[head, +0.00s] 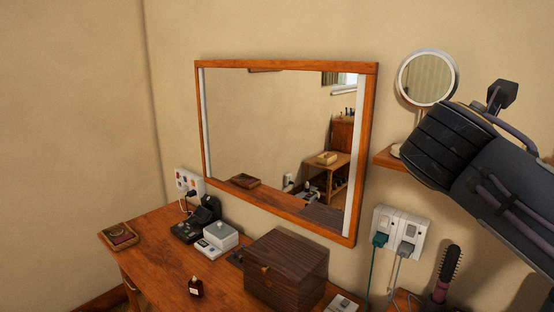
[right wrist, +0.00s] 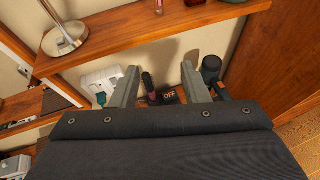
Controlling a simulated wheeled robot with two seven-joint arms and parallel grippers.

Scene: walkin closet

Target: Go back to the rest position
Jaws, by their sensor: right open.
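My right arm (head: 490,175) comes in from the right in the head view, raised in front of the wall and the shelf end. Its fingers do not show clearly there. In the right wrist view my right gripper (right wrist: 160,68) is open, with its two grey fingers spread and nothing between them. A hairbrush (right wrist: 148,84) and a dark-handled tool (right wrist: 211,70) stand beyond the fingers, apart from them. My left gripper is in no view.
A wooden shelf (right wrist: 130,37) carrying a round mirror (head: 427,78) is close to my right arm. The dressing table (head: 150,245) holds a dark wooden box (head: 287,272), a small bottle (head: 196,287) and a tray (head: 119,235). A wall socket (head: 400,232) has cords plugged in.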

